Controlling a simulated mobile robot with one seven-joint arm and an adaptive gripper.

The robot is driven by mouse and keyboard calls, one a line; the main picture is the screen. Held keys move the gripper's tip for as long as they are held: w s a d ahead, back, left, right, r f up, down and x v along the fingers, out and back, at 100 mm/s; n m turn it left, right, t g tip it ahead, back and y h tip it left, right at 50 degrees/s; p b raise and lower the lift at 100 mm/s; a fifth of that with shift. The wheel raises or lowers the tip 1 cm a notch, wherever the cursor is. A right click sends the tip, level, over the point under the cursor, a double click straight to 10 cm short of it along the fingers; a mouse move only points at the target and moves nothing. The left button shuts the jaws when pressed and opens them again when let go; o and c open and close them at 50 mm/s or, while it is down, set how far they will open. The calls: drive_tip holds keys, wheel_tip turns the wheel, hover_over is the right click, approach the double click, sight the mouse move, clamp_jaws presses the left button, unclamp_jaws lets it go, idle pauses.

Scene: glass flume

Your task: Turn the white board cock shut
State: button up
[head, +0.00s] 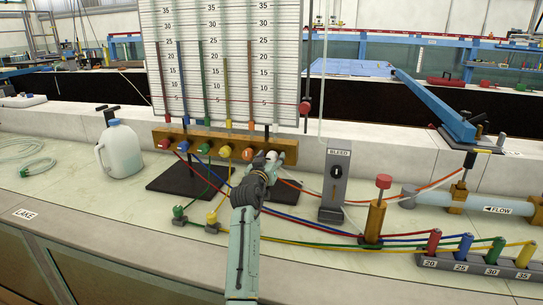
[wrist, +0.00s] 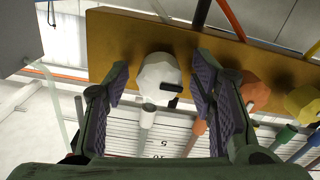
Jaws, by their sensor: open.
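The white board cock (wrist: 156,72) is a faceted white knob on the wooden manifold bar (wrist: 105,45), with a short black piece on its side and a pale tube running from it. My gripper (wrist: 160,80) is open in the wrist view, one purple-padded finger on each side of the white cock. I see a gap between each pad and the knob. The orange cock (wrist: 252,90) sits just right of the right finger, with the yellow cock (wrist: 302,103) beyond it. In the head view, my gripper (head: 265,165) is at the right end of the bar and hides much of the white cock.
The gauge board (head: 220,60) stands above the bar. Red (head: 165,143), blue (head: 183,146) and green (head: 198,150) cocks lie farther left. A grey bleed block (head: 335,185) stands to the right. Coloured tubes cross the bench. A white jug (head: 120,150) stands left.

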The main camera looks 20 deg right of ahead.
drive_tip(key=shift+w+d, duration=0.15)
drive_tip(key=shift+w, duration=0.1)
drive_tip(key=shift+c, duration=0.2)
drive_tip(key=c, duration=1.1)
